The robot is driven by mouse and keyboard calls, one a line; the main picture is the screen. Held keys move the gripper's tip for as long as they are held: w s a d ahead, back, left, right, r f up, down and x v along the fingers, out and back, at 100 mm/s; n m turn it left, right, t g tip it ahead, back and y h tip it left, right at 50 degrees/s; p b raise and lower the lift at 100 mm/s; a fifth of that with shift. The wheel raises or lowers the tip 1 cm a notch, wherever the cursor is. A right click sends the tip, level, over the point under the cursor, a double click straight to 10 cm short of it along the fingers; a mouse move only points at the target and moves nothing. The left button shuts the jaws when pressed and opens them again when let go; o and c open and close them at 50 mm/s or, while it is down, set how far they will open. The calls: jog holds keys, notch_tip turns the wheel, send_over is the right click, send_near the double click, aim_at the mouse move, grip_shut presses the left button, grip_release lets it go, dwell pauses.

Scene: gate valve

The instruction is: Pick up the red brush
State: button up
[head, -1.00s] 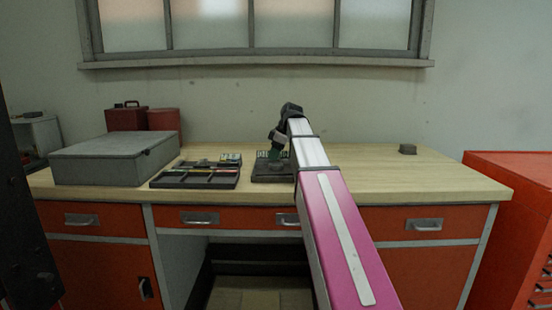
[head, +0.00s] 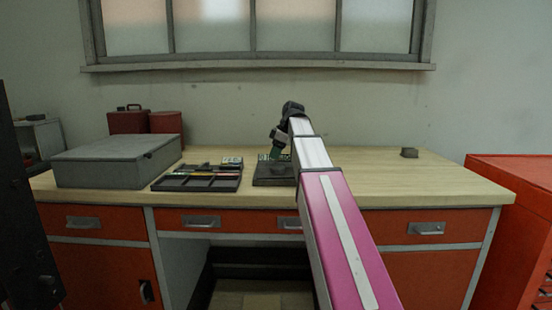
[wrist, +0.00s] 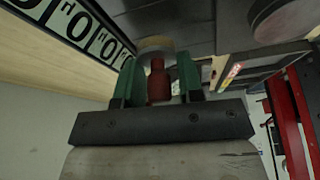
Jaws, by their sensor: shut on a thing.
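My gripper (head: 277,153) is at the dark block on the bench in the head view, and its tips are too small there to make out. In the wrist view my gripper's green fingers (wrist: 158,72) stand on either side of a red, bottle-shaped piece, which I take to be the red brush (wrist: 158,84). The gripper is shut on it. Only a short red body with a narrower neck shows; any bristles are hidden. A pale round thing (wrist: 155,47) lies just beyond the fingertips, and I cannot tell whether the brush touches it.
A dark block (head: 270,180) with a green-and-white lettered strip stands under my gripper. A black compartment tray (head: 160,184) with several small items is to its left, then a grey case (head: 112,168). A small dark block (head: 410,153) lies right. The bench's right part is mostly clear.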

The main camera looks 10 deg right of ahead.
jog(key=shift+w+r, duration=0.1)
jog(key=shift+r, duration=0.8)
jog(key=s+a+r, duration=0.6)
jog(key=s+r, duration=0.1)
jog(key=s, duration=0.2)
jog(key=shift+s+a, duration=0.3)
jog(key=shift+s, duration=0.1)
jog(key=o, duration=0.4)
jog(key=shift+c, duration=1.6)
